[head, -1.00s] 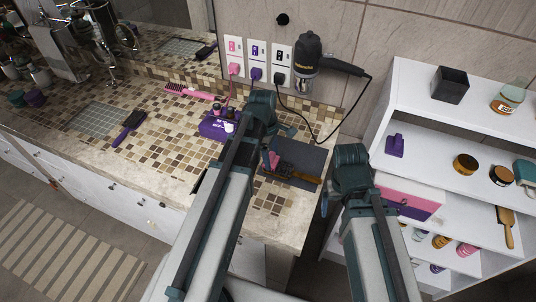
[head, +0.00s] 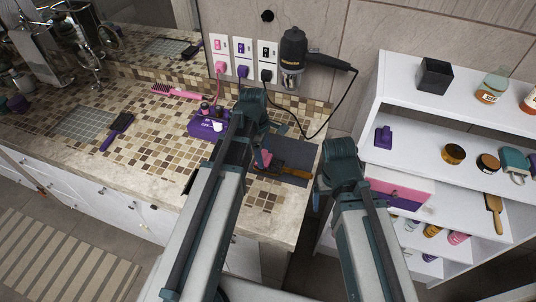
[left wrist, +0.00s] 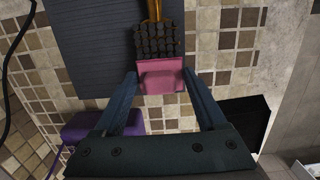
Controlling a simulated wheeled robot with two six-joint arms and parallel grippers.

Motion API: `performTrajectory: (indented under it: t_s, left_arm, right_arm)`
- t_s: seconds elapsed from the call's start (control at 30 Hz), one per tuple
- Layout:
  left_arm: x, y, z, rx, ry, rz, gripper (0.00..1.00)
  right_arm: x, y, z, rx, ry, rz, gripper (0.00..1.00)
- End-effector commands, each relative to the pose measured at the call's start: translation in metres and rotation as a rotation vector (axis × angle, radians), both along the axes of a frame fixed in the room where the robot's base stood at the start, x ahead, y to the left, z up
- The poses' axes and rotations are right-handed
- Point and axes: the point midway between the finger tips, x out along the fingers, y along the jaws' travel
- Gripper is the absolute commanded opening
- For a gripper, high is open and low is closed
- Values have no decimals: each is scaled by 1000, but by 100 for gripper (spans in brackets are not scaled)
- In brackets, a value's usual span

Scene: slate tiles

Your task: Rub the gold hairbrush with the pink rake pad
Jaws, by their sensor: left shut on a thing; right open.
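The gold hairbrush (head: 297,172) lies on a dark mat on the counter. In the left wrist view its dark bristles (left wrist: 158,40) face up and its gold handle (left wrist: 155,10) points away. My left gripper (head: 259,150) is shut on the pink rake pad (left wrist: 160,76), which also shows small in the head view (head: 265,158). The pad is right at the near end of the bristles; I cannot tell whether they touch. My right gripper (head: 341,175) is right of the counter, in front of the shelf, empty; its fingertips are mostly hidden.
The dark mat (head: 292,150) has bare room behind the brush. A purple box (head: 203,125) with small items stands left of my left gripper. A pink brush (head: 180,91) and a purple brush (head: 117,131) lie further left. A hair dryer cord hangs behind. A white shelf (head: 400,108) stands right.

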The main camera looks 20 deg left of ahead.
Motion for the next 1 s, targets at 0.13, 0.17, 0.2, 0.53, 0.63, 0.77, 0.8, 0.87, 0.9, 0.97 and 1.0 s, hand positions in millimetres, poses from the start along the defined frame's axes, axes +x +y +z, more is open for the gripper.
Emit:
performTrajectory:
  t_s: [0.13,0.17,0.2,0.53,0.63,0.77,0.8,0.87,0.9,0.97,1.0]
  left_arm:
    - [1,14,1,0,0,2,29]
    - [1,16,1,0,0,2,29]
    - [1,19,1,0,0,2,29]
    - [1,22,1,0,0,-1,29]
    - [1,22,4,0,0,-1,29]
    - [1,22,14,0,0,-1,29]
    - [1,22,18,0,0,-1,29]
    - [1,22,24,0,0,-1,29]
    - [1,22,28,0,0,-1,29]
    - [1,22,34,0,0,-1,29]
    - [1,22,38,0,0,-1,29]
  right_arm:
    - [0,0,1,0,0,0,92]
    - [0,0,1,0,0,0,92]
    - [0,0,1,0,0,0,92]
    - [0,0,1,0,0,0,92]
    - [0,0,4,0,0,0,92]
    - [0,0,14,0,0,0,92]
    - [0,0,18,0,0,0,92]
    - [0,0,24,0,0,0,92]
    - [0,0,28,0,0,0,92]
    - [0,0,34,0,0,0,92]
    - [0,0,38,0,0,0,92]
